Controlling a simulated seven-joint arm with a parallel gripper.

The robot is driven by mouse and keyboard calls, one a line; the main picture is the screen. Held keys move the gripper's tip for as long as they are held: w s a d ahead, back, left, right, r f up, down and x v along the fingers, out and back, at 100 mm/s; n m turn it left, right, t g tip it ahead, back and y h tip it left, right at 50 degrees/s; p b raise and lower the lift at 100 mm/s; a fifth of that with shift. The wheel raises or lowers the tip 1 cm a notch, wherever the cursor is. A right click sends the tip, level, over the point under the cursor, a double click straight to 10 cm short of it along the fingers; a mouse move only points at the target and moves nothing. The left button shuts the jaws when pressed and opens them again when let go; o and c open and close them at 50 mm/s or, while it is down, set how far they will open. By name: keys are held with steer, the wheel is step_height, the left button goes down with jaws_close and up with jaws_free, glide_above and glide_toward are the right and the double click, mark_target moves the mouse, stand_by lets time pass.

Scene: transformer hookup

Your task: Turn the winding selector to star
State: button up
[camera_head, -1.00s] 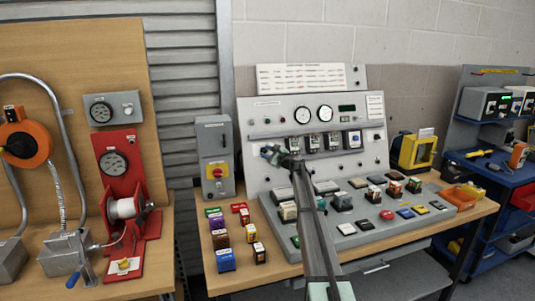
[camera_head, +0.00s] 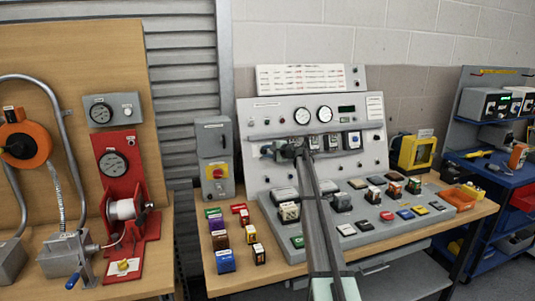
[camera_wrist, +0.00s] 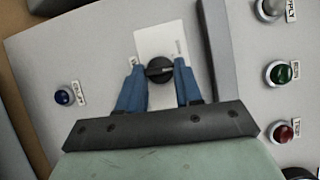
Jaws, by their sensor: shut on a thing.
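The winding selector is a small black round knob (camera_wrist: 160,71) on a white card (camera_wrist: 161,40) on the grey panel. In the wrist view the two blue fingers of my gripper (camera_wrist: 160,66) stand on either side of the knob and are shut on it. Its pointer direction is too small to tell, and the lettering on the card cannot be read. In the head view my gripper (camera_head: 284,150) is against the upright face of the grey console (camera_head: 262,120), below the row of small meters, and it hides the knob.
Loose blocks (camera_head: 222,240) stand on the bench's left part.

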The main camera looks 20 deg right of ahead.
steer(key=n, duration=0.1)
steer(key=n+g, duration=0.1)
steer(key=n+h, duration=0.1)
steer(key=n, duration=0.1)
steer(key=shift+w+r+g, duration=0.15)
steer(key=shift+r+g, duration=0.15)
steer(key=shift+g, duration=0.1)
steer(key=shift+a+r+n+g+h, duration=0.1)
steer(key=shift+n+g+h, duration=0.25)
steer(key=shift+n, duration=0.5)
steer(key=shift+a+n+g+h, duration=0.1)
steer(key=shift+n+g+h, duration=0.25)
steer(key=shift+n, duration=0.5)
steer(key=o, duration=1)
steer(key=shift+o, duration=0.2)
steer(key=shift+d, duration=0.1)
steer(key=v, duration=1.3)
steer(key=shift+s+r, duration=0.3)
